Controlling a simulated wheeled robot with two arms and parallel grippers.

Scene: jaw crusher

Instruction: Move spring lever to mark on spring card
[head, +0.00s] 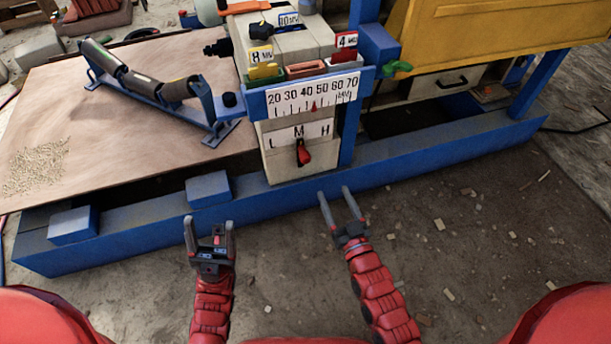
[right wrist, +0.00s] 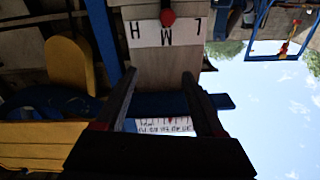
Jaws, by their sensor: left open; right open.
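A red-knobbed lever (head: 304,153) hangs on the front of the pale machine box, below the M of a white L M H plate (head: 310,131). The right wrist view shows the same lever (right wrist: 168,17) upside down by the M. Small cards stand on top: a yellow 8 card (head: 261,55), a blue 10 card (head: 289,19) and a red 4 card (head: 347,40). I cannot tell which is the spring card. My right gripper (head: 335,191) is open and empty, below and right of the lever, apart from it. My left gripper (head: 208,222) is open and empty, further left.
A white 20 to 70 scale (head: 313,94) with a red pointer sits above the lever plate. A blue beam (head: 420,155) runs along the front. A roller frame (head: 150,85) stands on the board at left. The floor (head: 500,250) in front has small chips.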

